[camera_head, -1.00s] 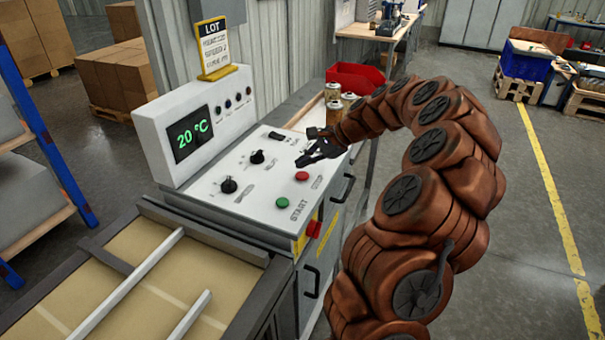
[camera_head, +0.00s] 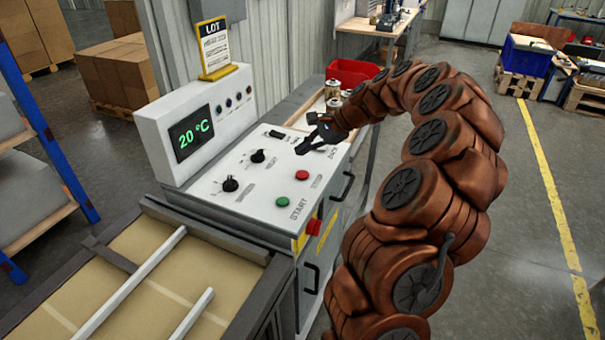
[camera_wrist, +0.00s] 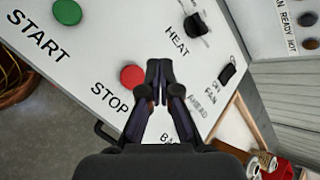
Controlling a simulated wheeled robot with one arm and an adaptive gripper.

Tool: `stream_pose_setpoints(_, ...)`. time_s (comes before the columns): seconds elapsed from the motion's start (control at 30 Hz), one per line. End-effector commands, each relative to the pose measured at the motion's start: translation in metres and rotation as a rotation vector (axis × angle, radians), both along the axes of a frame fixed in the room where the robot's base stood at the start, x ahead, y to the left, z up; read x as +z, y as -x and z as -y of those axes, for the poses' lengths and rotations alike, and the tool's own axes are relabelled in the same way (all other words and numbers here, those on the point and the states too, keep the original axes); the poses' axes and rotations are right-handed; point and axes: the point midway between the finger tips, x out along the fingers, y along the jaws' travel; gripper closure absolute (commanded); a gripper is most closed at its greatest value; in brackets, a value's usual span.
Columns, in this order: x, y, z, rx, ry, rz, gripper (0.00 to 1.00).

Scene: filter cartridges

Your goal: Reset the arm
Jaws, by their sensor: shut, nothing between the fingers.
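My gripper (camera_head: 308,147) is shut and empty, above the right part of the white control panel (camera_head: 222,197) in the head view. In the wrist view my gripper (camera_wrist: 159,68) has its fingertips together, seen over the panel between the red STOP button (camera_wrist: 132,76) and the HEAT knob (camera_wrist: 196,24). My copper-coloured arm (camera_head: 430,140) curves up from the bottom right and over toward the panel. The green START button (camera_head: 282,202) and the red STOP button (camera_head: 302,175) are left of and below the arm. The display (camera_head: 190,133) reads 20 °C.
A LOT sign (camera_head: 214,48) stands on the console. Several canisters (camera_head: 333,90) and a red bin (camera_head: 354,74) are behind the panel. A conveyor-like bed (camera_head: 140,240) with white rails lies at the lower left. Open floor (camera_head: 500,220) is to the right.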

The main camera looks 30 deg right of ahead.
Motion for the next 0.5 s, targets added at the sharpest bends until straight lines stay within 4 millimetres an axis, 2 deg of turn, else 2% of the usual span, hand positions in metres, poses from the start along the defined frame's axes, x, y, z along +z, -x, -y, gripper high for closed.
stream_pose_setpoints(0.37,0.0,0.0,-0.001,0.004,0.001,0.0,1.0)
stream_pose_setpoints(0.47,0.005,0.001,-0.016,0.043,0.015,0.004,1.0)
stream_pose_setpoints(0.5,0.009,0.003,-0.027,0.075,0.028,0.008,1.0)
